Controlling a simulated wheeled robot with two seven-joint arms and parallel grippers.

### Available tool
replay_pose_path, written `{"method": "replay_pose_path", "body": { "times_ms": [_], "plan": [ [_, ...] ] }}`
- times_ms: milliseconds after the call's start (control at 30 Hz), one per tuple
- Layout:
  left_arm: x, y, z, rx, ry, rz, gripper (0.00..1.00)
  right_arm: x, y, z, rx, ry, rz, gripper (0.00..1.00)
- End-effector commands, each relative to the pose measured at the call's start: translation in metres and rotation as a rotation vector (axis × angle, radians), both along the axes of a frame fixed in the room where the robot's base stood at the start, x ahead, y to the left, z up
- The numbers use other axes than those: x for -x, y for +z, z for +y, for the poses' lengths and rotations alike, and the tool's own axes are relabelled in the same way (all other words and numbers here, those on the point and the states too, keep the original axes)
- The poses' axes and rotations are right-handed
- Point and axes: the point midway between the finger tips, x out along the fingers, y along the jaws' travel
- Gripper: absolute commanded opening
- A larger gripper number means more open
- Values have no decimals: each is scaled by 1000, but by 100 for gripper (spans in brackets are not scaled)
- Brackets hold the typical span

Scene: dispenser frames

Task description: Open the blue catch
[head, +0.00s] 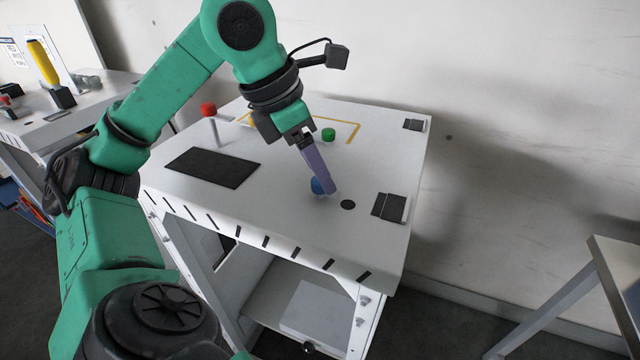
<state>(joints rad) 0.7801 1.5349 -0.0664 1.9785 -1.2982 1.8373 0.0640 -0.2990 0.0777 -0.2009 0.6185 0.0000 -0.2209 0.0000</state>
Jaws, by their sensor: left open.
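The blue catch (316,186) is a small round blue piece on the white table top. Only its left part shows clearly; a purple finger of my left gripper hides the rest. My left gripper (327,190) reaches down from above with its fingertips at the catch. It is open, though only one finger shows clearly from this side. I cannot tell whether the fingers touch the catch or are around it. My right gripper is out of the picture.
The white table (375,238) also bears a red knob (208,109) on a post, a green knob (328,134), a black mat (213,168) and black hinge-like plates (389,206) at the right edge. A black hole (348,204) lies right of the catch. A wall stands behind.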

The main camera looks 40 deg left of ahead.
Motion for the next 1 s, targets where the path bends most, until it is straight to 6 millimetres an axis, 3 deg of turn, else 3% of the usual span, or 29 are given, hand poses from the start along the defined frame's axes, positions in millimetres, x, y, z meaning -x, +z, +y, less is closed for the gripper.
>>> {"method": "replay_pose_path", "body": {
  "times_ms": [133,333,367,500,533,1000],
  "plan": [
    [-4,-12,-2,1,0,-2,65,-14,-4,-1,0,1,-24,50],
    [-5,-11,-2,0,0,-1,65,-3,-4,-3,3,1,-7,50],
    [-5,-11,-2,0,0,-1,61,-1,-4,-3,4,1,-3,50],
    [-4,-11,-2,0,0,-1,8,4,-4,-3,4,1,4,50],
    [-4,-11,-2,0,0,-1,0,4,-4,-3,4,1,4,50],
    [-4,-11,-2,-2,32,1,0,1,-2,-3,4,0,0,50]
  ]
}}
